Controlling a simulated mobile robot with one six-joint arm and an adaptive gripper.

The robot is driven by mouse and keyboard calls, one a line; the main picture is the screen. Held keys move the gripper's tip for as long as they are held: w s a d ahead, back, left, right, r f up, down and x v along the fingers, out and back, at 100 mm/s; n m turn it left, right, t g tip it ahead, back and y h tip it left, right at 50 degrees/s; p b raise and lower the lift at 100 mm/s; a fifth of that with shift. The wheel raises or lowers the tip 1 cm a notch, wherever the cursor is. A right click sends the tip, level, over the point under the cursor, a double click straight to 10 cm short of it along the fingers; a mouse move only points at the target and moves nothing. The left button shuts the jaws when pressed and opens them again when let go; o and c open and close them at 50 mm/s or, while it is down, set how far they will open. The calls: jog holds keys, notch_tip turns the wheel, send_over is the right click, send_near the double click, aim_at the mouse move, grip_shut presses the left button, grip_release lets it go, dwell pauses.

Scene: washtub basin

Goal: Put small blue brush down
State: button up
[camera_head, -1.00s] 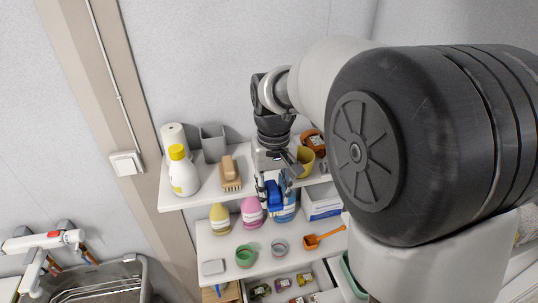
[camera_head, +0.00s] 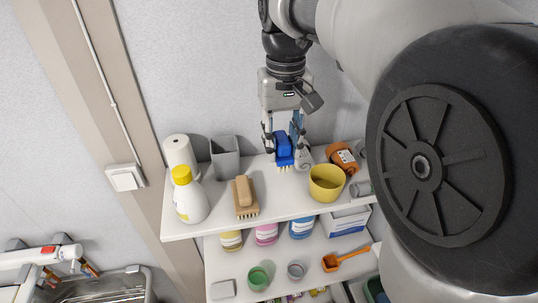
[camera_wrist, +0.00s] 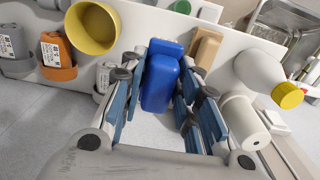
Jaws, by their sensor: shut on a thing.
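The small blue brush (camera_head: 284,146) has a blue body with pale bristles pointing down. My gripper (camera_head: 285,138) is shut on it, one finger on each side. In the head view the brush is over the back part of the upper white shelf (camera_head: 215,225), between the wooden brush and the yellow cup. I cannot tell whether its bristles touch the shelf. In the wrist view the blue brush (camera_wrist: 161,80) sits between the blue-padded fingers, and its bristles are hidden.
Bare shelf shows in front of the blue brush.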

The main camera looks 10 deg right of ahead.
notch_tip(320, 180, down, 12)
jog(key=shift+w+f, duration=0.1)
jog(key=shift+f, duration=0.05)
dwell(0.4)
jog(key=shift+f, duration=0.2)
jog(key=o, duration=1.1)
jog(key=shift+r, duration=0.1)
